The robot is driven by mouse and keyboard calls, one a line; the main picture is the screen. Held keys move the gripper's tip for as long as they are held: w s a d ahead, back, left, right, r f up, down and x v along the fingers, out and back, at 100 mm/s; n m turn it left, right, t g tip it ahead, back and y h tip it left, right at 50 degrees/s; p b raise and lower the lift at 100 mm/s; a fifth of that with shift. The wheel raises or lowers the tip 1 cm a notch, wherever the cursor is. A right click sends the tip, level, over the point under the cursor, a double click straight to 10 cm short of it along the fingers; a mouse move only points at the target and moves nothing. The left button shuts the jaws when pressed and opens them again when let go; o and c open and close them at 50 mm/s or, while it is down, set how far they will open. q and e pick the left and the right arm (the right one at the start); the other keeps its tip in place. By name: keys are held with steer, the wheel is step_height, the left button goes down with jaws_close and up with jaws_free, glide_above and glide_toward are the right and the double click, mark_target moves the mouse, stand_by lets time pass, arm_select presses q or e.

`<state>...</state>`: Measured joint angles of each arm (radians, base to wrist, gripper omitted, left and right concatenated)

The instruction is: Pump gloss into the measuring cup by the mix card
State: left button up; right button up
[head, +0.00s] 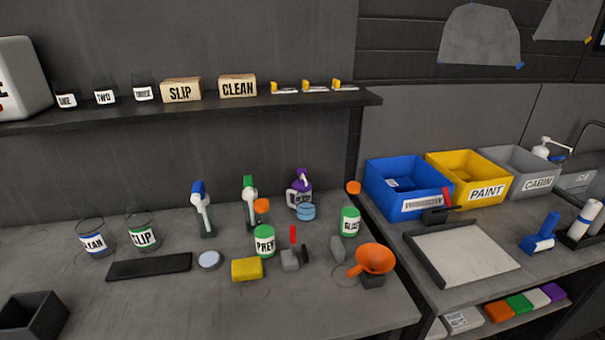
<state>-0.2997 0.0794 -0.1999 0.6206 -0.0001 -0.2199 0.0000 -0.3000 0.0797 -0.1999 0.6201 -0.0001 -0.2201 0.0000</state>
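A clear bottle with a green-and-white label (349,222) stands at the right of the left worktop, with an orange top. Its label is partly legible and seems to read GLOSS. A similar bottle labelled PREP (264,241) stands to its left, also with an orange top. Clear cups labelled CLEAN (92,242) and SLIP (143,237) stand at the left. I cannot single out a measuring cup or a mix card with certainty. Neither of my grippers is in view.
Two trigger sprayers (202,212) and a purple-topped jug (300,192) stand behind. A yellow sponge (247,269), a black strip (149,267) and an orange funnel (374,258) are in front. Bins (408,190) and a tray (445,281) occupy the right bench. The front middle is clear.

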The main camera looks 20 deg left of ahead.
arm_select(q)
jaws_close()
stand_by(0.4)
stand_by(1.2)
